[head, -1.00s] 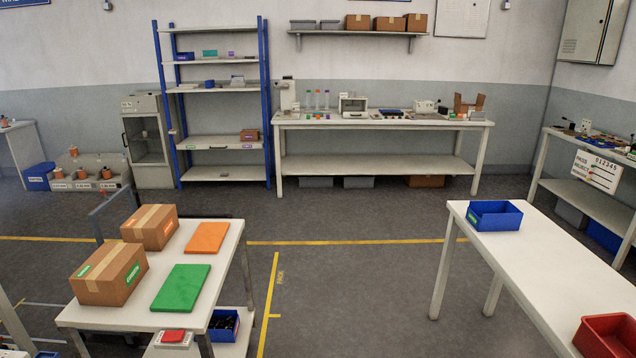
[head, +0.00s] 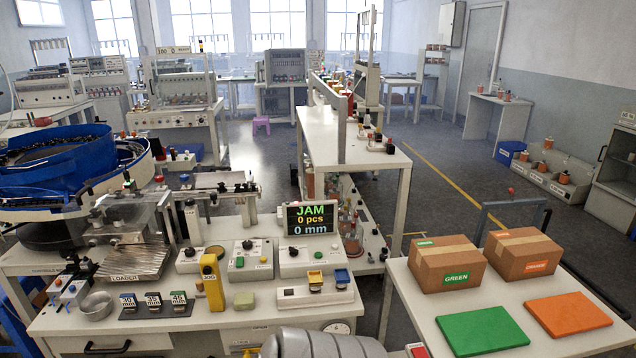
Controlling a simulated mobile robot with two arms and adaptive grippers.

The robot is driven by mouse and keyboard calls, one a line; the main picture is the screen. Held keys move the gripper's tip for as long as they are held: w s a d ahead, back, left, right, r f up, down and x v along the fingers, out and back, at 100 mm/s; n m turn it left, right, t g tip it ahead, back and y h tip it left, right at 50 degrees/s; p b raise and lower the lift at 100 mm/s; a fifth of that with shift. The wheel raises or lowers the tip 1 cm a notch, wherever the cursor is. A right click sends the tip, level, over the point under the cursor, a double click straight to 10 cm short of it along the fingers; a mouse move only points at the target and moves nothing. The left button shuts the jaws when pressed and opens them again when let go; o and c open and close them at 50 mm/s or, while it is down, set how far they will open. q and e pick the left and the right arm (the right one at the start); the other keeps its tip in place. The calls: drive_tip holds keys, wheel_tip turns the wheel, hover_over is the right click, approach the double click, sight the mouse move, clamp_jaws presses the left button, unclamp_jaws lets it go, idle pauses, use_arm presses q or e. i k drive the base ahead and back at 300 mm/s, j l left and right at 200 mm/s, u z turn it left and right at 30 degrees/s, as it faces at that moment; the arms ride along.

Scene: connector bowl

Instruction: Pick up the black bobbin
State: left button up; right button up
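I cannot make out a black bobbin with certainty. Small spool-like pieces, some with dark parts, stand on the white middle bench (head: 335,140), too small to tell apart. Several copper-coloured bobbins (head: 564,178) stand in a grey sorting rack (head: 533,178) on the floor at the right. Neither of my grippers shows. A grey rounded part at the bottom edge looks like my own arm.
A loader bench (head: 200,318) with a blue bowl feeder (head: 60,165) and a display (head: 310,219) reading JAM fills the left front. A white table (head: 420,310) with a green-labelled carton (head: 446,265) stands right. Open floor lies beyond (head: 440,190).

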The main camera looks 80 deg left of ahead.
sight(221, 189)
drive_tip(key=u, duration=2.05)
